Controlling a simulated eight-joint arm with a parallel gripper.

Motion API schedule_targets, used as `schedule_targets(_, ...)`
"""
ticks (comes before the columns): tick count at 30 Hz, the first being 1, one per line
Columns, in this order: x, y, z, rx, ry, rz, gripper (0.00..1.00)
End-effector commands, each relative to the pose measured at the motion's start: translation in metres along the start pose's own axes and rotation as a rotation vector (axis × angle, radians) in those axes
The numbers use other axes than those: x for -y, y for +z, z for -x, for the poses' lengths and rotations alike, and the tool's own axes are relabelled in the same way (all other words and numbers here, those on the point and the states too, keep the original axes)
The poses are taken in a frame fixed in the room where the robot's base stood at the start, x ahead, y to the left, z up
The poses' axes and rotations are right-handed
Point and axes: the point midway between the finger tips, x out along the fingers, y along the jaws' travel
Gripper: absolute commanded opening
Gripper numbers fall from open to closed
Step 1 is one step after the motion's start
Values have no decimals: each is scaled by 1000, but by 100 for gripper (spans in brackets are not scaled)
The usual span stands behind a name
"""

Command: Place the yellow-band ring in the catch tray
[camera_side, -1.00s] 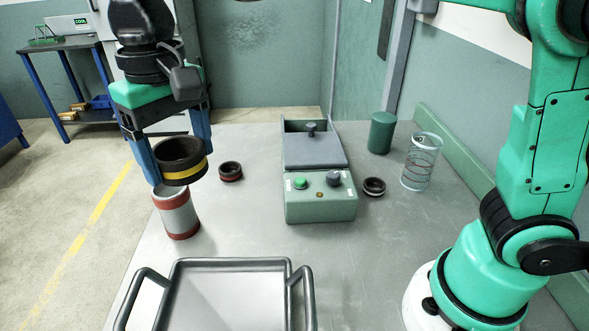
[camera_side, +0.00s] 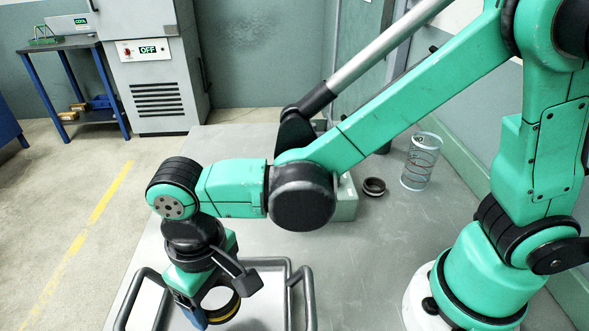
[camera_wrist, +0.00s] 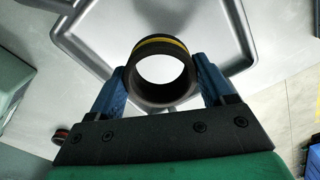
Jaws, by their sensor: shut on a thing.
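The yellow-band ring (camera_side: 222,304) is black with a yellow stripe. My gripper (camera_side: 208,314) is shut on it and holds it over the catch tray (camera_side: 288,285) in the side view. In the wrist view the ring (camera_wrist: 160,92) sits between the two blue fingers of my gripper (camera_wrist: 160,85), gripped across its outside. The grey catch tray (camera_wrist: 212,12) lies beyond and beneath the ring there. The height of the ring above the tray floor is hard to tell.
A dark ring (camera_side: 374,187) and a clear cylinder with a coil (camera_side: 420,162) stand at the right of the table. The tray has raised tube handles (camera_side: 304,290). My arm hides most of the green machine (camera_side: 347,200). A red-band ring (camera_wrist: 61,136) shows in the wrist view.

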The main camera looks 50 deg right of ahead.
Motion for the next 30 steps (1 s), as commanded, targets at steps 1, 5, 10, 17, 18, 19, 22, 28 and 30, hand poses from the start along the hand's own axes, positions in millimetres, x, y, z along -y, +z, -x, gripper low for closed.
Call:
schedule_targets(1,0,0,-6,0,0,0,1)
schedule_targets(5,0,0,-14,0,0,0,1)
schedule_targets(10,0,0,-35,0,0,0,1)
schedule_targets(17,0,0,-49,0,0,0,1)
schedule_targets(18,0,0,-49,0,0,0,1)
schedule_targets(19,0,0,-49,0,0,0,1)
schedule_targets(22,0,0,-49,0,0,0,1)
schedule_targets(28,0,0,-52,0,0,0,94)
schedule_targets(30,0,0,-52,0,0,0,100)
